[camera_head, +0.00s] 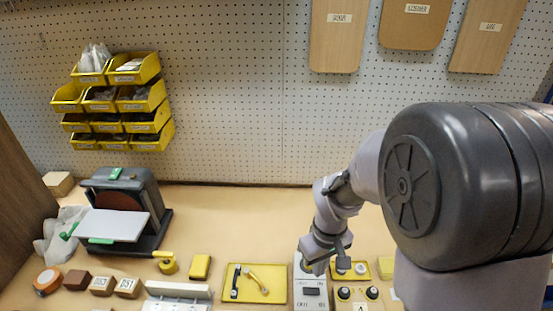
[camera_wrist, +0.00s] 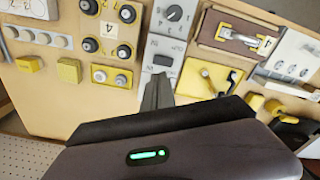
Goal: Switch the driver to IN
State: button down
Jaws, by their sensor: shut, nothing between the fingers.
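The driver appears to be the light grey box (camera_head: 311,283) at the bench front, partly hidden by my gripper in the head view. A dark switch (camera_head: 312,292) is on its top face, with small lettering around it that I cannot read surely. In the wrist view the grey box (camera_wrist: 165,45) shows a round dial (camera_wrist: 174,13) and a dark rocker switch (camera_wrist: 163,60). My gripper (camera_head: 318,266) is shut and empty, over the far end of the box. Its fingertips (camera_wrist: 157,80) appear just short of the rocker in the wrist view; contact cannot be told.
A yellow plate with lever handles (camera_head: 258,284) lies left of the box. Panels with round black knobs (camera_head: 358,294) sit close on the right. A disc sander (camera_head: 125,205) stands at the left, below yellow bins (camera_head: 120,100). The bench behind the yellow plate is clear.

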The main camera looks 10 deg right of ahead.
jog(key=s+a+r+m+t+y+b, duration=0.1)
jog(key=s+a+r+m+t, duration=0.1)
jog(key=s+r+m, duration=0.2)
jog(key=s+a+r+m+t+b, duration=0.1)
jog(key=s+a+r+m+t, duration=0.2)
jog(key=s+r, duration=0.7)
notch_tip(320, 180, up, 2)
jog(key=shift+s+r+m+y, duration=0.15)
jog(key=shift+s+m+y, duration=0.1)
jog(key=shift+m+y, duration=0.2)
